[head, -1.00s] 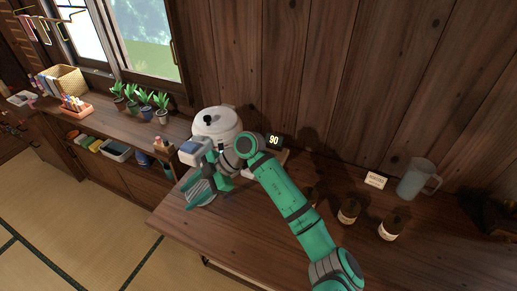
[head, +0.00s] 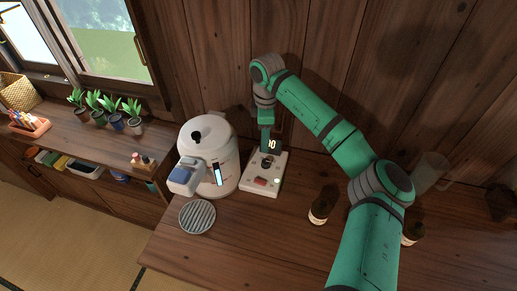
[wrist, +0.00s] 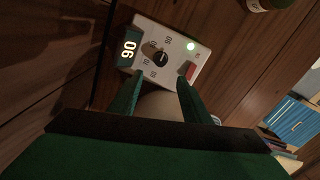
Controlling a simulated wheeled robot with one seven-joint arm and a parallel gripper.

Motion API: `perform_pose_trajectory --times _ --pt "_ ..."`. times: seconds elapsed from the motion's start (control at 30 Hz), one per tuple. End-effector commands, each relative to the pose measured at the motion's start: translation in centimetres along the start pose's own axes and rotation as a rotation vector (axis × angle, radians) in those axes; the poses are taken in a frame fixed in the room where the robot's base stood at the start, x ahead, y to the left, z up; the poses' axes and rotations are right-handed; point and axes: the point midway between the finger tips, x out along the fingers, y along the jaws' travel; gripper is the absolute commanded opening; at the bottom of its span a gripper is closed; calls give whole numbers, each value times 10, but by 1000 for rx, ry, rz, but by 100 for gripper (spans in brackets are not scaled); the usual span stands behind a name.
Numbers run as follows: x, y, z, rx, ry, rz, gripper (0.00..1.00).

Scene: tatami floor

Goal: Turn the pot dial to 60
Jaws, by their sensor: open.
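The white pot (head: 222,150) stands on the counter with a black knob on its lid. In the head view my gripper (head: 267,144) is over the box's back part.
A round grey grate (head: 197,216) lies in front of the pot. A brown bottle (head: 321,206) stands right of the box, and another is partly behind my arm. A clear jug (head: 430,172) is farther right. Potted plants (head: 108,106) line the left shelf. The wooden wall is close behind.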

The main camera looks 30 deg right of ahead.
Motion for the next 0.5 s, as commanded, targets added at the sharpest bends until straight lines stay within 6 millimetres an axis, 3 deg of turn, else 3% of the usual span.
perform_pose_trajectory --times 0.17,0.5 --pt "18 0 6 11 -2 -3 44" --pt "77 -1 6 9 0 -3 44"
